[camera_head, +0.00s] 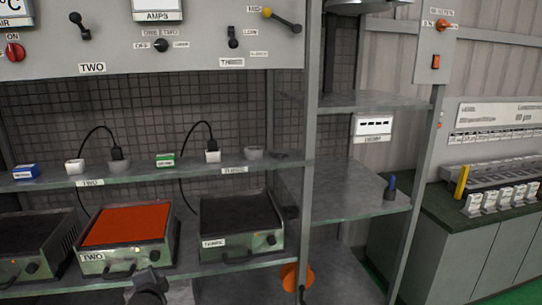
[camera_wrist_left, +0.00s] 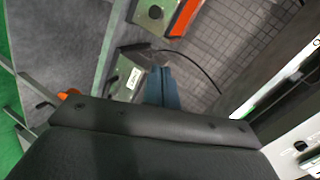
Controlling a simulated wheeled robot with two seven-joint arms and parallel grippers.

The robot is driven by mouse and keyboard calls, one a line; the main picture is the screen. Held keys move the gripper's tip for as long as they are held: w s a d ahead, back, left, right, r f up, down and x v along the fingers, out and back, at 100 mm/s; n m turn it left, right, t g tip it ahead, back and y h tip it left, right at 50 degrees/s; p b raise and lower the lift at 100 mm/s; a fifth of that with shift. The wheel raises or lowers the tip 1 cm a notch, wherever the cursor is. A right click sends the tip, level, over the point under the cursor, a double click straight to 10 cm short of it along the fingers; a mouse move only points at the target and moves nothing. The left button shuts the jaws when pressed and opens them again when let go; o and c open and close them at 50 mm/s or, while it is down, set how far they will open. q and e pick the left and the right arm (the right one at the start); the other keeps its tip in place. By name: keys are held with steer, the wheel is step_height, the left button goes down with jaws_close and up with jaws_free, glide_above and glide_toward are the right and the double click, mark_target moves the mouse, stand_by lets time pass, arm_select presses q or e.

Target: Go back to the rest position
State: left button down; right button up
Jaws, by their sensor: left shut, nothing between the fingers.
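My left gripper (camera_wrist_left: 162,88) shows in the left wrist view with its two bluish fingers together and nothing between them. Beyond the fingers there is a heating unit with a white label (camera_wrist_left: 130,80), and a unit with an orange top (camera_wrist_left: 184,17) lies above it. In the head view, a dark grey part of my own arm shows at the bottom edge, in front of the lower shelf; its fingers cannot be made out. The glowing orange heating element two (camera_head: 126,225) and the dark element three (camera_head: 240,216) stand on that shelf. My right gripper is in neither view.
A middle shelf (camera_head: 130,177) carries plugs, cables and small blue and green boxes. A control panel (camera_head: 110,52) with knobs and levers is above. A metal post (camera_head: 310,130) and side shelves (camera_head: 350,190) stand to the right, with a green-topped counter (camera_head: 500,222) beyond.

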arm_select(q)
steer(key=s+d+f+n+g+h, duration=0.2)
steer(key=s+d+f+n+g, duration=0.15)
steer(key=s+f, duration=0.6)
steer(key=s+d+f+n+g+h, duration=0.1)
steer(key=s+d+f+n+g, duration=0.25)
steer(key=s, duration=1.05)
steer(key=s+d+f+n+g+h, duration=0.2)
steer(key=s+d+f+n+g, duration=0.15)
steer(key=s+f, duration=0.6)
steer(key=s+d+f, duration=0.1)
steer(key=s+f, duration=0.1)
steer(key=f, duration=0.8)
steer(key=s+d+f+g, duration=0.1)
steer(key=d+f, duration=0.1)
steer(key=f, duration=0.9)
steer(key=s+d+f, duration=0.2)
steer(key=f, duration=0.9)
steer(key=shift+s+m, duration=0.35)
